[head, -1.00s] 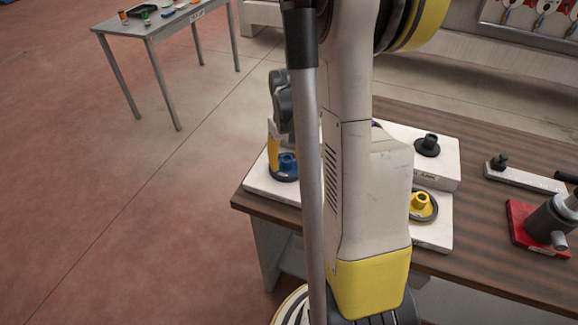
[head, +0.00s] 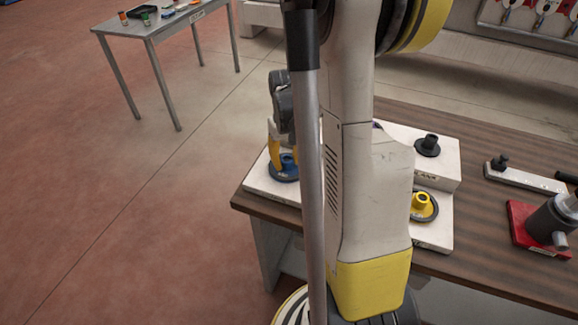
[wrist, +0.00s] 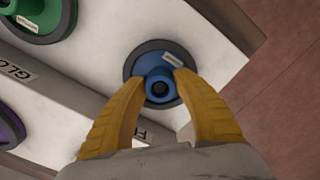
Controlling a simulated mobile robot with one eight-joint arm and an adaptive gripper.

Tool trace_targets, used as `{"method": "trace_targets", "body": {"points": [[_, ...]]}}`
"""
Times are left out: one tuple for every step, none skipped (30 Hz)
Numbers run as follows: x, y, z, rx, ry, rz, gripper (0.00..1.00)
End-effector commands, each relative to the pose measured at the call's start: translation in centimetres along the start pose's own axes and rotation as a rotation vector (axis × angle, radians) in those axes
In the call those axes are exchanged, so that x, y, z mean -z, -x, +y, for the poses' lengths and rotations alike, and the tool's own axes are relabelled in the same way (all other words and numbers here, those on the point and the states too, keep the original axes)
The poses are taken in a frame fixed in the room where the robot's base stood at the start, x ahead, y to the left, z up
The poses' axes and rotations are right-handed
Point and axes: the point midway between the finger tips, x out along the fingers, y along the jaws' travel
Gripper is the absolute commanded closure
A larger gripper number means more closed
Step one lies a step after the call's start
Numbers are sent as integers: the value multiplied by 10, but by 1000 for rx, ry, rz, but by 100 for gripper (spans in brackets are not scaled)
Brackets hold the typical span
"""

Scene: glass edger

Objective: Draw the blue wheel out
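The blue wheel (wrist: 174,66) is a dark-rimmed disc with a raised round hub and a small pale label. It lies flat on a white block, and in the head view (head: 283,173) it is at the near left corner of the bench, partly behind my arm. My gripper (wrist: 161,80) comes down over it. Its two yellow fingers stand on either side of the hub, with the tips against it and no clear gap. In the head view my gripper (head: 283,155) is partly hidden by my column.
In the wrist view, a green wheel (wrist: 40,18) and a purple wheel (wrist: 8,130) are to the left. A yellow wheel (head: 424,204) and a black wheel (head: 428,146) sit on the bench (head: 480,225) at right. A red-based tool (head: 540,225) stands further right. Open floor lies left.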

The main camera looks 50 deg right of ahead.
Motion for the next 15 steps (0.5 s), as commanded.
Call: {"method": "trace_targets", "body": {"points": [[0,0,0,0,0,0,100],[0,0,0,0,0,0,100],[0,1,0,0,0,0,100],[0,1,0,0,0,0,100],[0,2,0,0,0,0,100],[0,3,0,0,0,0,100],[0,3,0,0,0,0,100],[0,4,0,0,0,0,100],[0,5,0,0,0,0,100],[0,6,0,0,0,0,100],[0,6,0,0,0,0,100],[0,7,0,0,0,0,100],[0,8,0,0,0,0,100],[0,8,0,0,0,0,100],[0,9,0,0,0,0,100]]}}
